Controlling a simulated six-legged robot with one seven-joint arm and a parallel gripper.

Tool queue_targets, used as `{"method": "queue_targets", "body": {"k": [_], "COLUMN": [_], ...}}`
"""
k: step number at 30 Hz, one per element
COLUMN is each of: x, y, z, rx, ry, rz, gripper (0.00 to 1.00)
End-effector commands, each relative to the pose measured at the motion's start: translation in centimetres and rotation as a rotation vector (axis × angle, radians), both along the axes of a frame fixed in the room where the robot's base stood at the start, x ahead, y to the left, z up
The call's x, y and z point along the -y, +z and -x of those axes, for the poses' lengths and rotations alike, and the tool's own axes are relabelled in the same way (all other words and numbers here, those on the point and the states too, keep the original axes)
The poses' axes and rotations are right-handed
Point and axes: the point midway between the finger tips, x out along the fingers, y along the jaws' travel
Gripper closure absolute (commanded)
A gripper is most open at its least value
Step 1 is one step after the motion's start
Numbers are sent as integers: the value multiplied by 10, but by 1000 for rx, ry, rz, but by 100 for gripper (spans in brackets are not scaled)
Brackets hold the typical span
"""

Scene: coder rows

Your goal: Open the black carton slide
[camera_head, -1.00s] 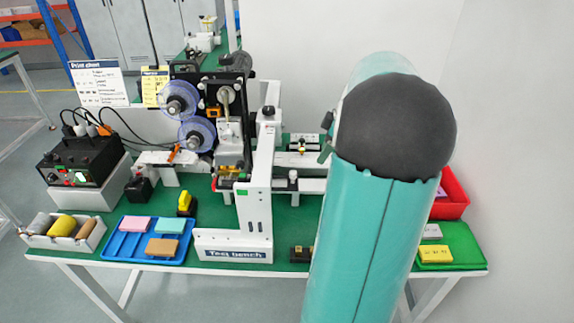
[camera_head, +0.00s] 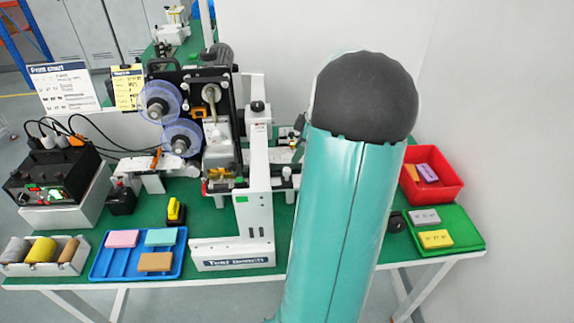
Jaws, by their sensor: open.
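My own teal arm with its dark round joint fills the right middle of the head view and covers part of the bench. My gripper cannot be made out. Small dark and teal parts show at the arm's left edge, but I cannot tell what they belong to. The black carton slide cannot be picked out with certainty.
A red bin (camera_head: 440,190) and a green tray (camera_head: 462,240) with grey and yellow blocks stand at the right. A blue tray (camera_head: 178,262) with coloured blocks, a yellow-black item (camera_head: 175,212), a bin of rolls (camera_head: 82,262) and a black power unit (camera_head: 55,175) are left.

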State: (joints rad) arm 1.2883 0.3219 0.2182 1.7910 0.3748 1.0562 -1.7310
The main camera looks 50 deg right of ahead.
Motion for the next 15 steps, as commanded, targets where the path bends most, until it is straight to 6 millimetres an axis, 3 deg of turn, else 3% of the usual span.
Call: {"method": "queue_targets", "body": {"k": [9, 15], "x": [-10, -13], "y": [-55, -72], "z": [-22, -31], "rx": [-1, 0], "ry": [0, -1], "rz": [-2, 0], "gripper": [55, 55]}}
